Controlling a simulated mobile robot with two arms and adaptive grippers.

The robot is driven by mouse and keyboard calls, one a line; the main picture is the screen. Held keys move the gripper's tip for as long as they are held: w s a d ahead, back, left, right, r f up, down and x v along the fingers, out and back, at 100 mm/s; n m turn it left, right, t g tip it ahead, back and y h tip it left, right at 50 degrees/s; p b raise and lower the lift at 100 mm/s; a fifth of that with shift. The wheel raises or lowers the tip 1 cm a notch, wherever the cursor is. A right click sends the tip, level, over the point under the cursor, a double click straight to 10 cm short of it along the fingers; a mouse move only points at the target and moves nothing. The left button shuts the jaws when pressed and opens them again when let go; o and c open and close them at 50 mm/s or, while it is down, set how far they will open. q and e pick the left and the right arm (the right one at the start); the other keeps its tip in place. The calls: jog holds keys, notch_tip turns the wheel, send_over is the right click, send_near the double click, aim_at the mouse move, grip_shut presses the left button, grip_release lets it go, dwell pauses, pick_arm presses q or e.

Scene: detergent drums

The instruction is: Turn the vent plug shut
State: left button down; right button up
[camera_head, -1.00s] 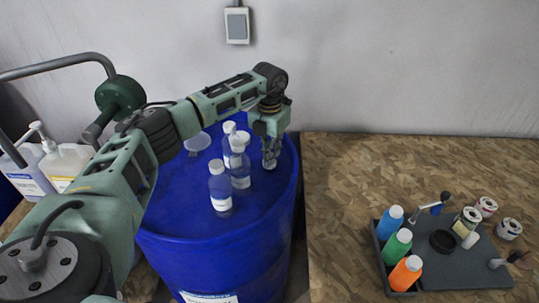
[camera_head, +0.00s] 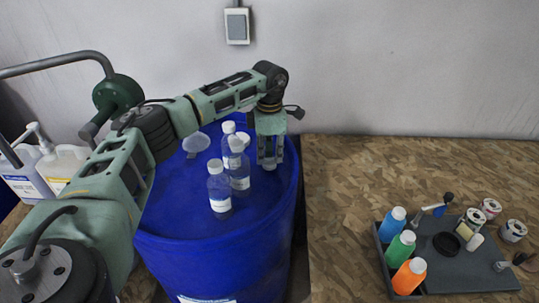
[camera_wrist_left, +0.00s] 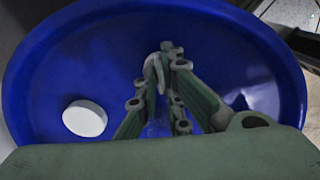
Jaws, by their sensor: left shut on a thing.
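The blue drum (camera_head: 215,255) stands in the middle of the head view, and its lid also fills most of the left wrist view (camera_wrist_left: 95,60). My left gripper (camera_head: 269,164) points down at the right part of the lid, and its fingers also show in the left wrist view (camera_wrist_left: 163,62). It is shut on the vent plug at the lid. The fingers largely hide the plug, so how far it is turned cannot be told. My right gripper is not in view.
Several clear bottles with white caps (camera_head: 219,190) stand on the lid just left of the gripper. A pale round fitting (camera_head: 196,143) is further left. Pump jugs (camera_head: 62,163) stand at far left. A grey tray (camera_head: 450,270) with coloured bottles lies on the right board, whose back part is clear.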

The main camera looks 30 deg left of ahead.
aim_at(270, 158)
pick_arm(q)
jog(key=shift+r+m, duration=0.1)
jog(key=shift+m, duration=0.8)
jog(key=c, duration=1.9)
grip_release()
notch_tip(270, 158, up, 12)
